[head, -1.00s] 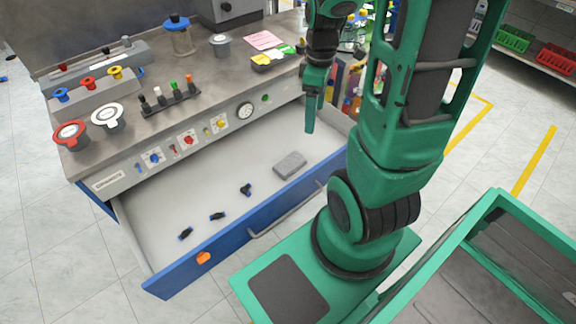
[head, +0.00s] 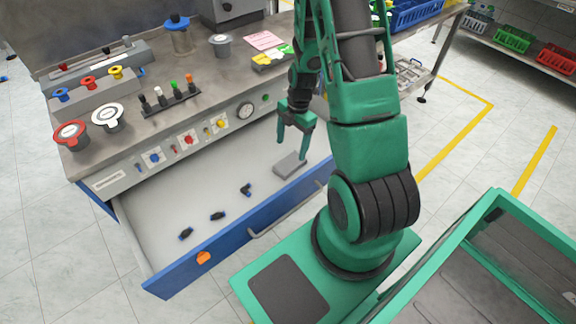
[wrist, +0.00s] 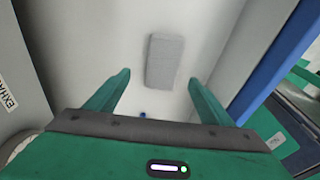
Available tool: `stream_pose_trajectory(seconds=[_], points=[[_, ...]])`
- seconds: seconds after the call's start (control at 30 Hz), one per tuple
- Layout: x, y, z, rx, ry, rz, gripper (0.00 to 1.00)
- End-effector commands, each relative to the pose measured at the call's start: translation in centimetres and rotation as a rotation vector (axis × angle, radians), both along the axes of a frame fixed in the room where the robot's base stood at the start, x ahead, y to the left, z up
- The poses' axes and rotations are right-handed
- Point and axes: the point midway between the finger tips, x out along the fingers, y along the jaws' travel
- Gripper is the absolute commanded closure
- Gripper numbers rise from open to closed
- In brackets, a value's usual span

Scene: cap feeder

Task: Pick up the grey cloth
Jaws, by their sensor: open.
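The grey cloth (head: 290,164) lies as a folded rectangular block on the floor of the open drawer (head: 160,215), toward its right end. In the wrist view the cloth (wrist: 164,62) shows whole, ahead of the fingertips and roughly between their lines. My gripper (head: 292,148) is open and empty, pointing down above the cloth in the head view. In the wrist view my gripper (wrist: 158,85) has its two green fingers spread apart. The gripper looks apart from the cloth; the exact height is hard to tell.
Several small dark pieces (head: 217,216) lie in the drawer left of the cloth. The drawer's blue front (head: 235,243) with a grey handle borders it in front. The panel with dials (head: 190,142) and the worktop (head: 150,120) overhang at the back. Drawer floor around the cloth is clear.

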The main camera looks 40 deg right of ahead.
Motion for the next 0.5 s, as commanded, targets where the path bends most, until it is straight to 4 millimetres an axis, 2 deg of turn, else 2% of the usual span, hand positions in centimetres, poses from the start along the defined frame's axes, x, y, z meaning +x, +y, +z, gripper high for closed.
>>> stream_pose_trajectory(seconds=[0.1,0.37,0.5], points=[[-0.1,0.2,-1.3,0.001,0.002,-0.001,0.25],[-0.3,0.3,-2.7,0.001,0.002,-0.002,0.25],[-0.7,0.5,-4.6,0.001,0.004,-0.004,0.25]])
